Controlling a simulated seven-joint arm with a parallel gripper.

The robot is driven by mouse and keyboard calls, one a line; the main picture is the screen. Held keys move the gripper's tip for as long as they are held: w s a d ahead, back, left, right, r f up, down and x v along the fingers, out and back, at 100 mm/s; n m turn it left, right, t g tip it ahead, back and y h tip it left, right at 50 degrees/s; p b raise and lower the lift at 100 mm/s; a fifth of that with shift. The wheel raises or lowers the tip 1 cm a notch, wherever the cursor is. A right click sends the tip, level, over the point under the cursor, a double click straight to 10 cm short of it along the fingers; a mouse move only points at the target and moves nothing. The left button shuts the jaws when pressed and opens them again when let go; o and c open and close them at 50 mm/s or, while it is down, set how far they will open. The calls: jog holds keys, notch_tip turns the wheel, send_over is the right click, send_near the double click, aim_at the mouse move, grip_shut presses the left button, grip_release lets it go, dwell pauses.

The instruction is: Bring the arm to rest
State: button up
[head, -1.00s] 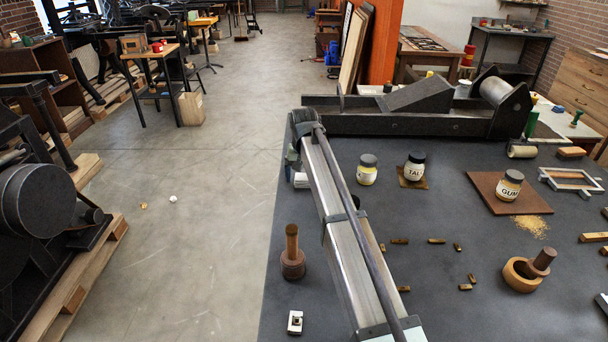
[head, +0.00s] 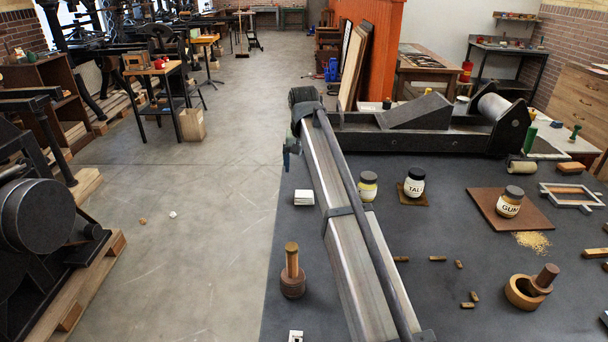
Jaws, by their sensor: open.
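My arm runs from the bottom centre up and left over the dark table (head: 410,240), its far end above the table's left edge. A small dark bluish part hanging below that end appears to be my gripper (head: 290,152). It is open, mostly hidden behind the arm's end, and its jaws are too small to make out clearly. I see nothing held in it. It is a little above and left of a small white stack (head: 304,197) on the table, apart from it in the picture.
A black press bed (head: 420,138) with a roller spans the table's back. Jars, including the talc jar (head: 414,184) and gum jar (head: 509,203), stand right of the arm. A wooden-handled tool (head: 292,275) stands left. Open floor (head: 200,230) lies beyond the left edge.

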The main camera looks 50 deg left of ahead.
jog(key=shift+r, duration=0.55)
jog(key=shift+s, duration=0.1)
